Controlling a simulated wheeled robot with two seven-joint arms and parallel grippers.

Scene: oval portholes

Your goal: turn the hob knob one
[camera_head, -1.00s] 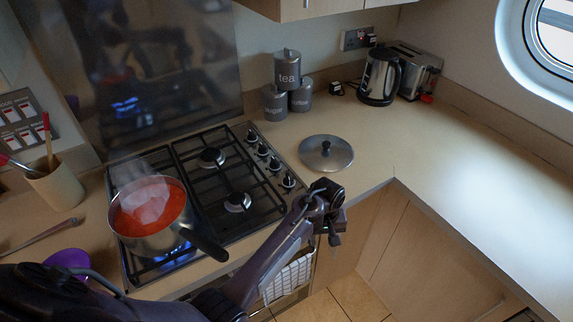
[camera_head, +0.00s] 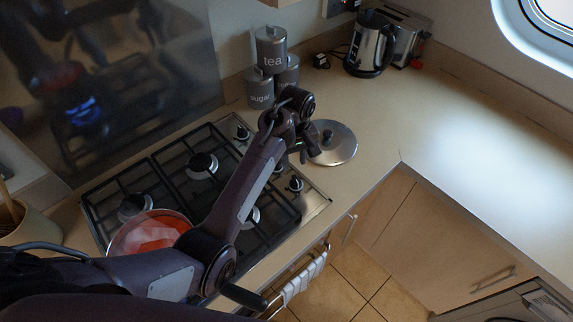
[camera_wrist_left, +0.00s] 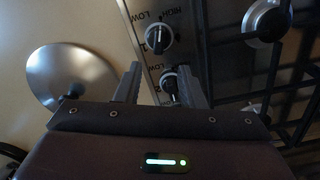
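The hob's knobs are black with pale pointers, in a row along the steel strip at the hob's right side. In the head view one knob (camera_head: 243,133) shows at the far end and another (camera_head: 296,184) at the near end; my left arm hides part of the row. My left gripper (camera_head: 306,152) is over the row. In the left wrist view its two fingers are apart with nothing gripped. A knob (camera_wrist_left: 169,82) shows between the fingers, and another knob (camera_wrist_left: 158,38) beyond it, by HIGH and LOW markings. My right gripper is not in view.
A pan of red food (camera_head: 150,232) sits on the hob (camera_head: 172,190), partly behind my arm. A steel lid (camera_head: 334,146) lies right of the hob, close to my gripper. Canisters (camera_head: 270,50) and a kettle (camera_head: 370,45) stand behind. The right counter (camera_head: 460,120) is clear.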

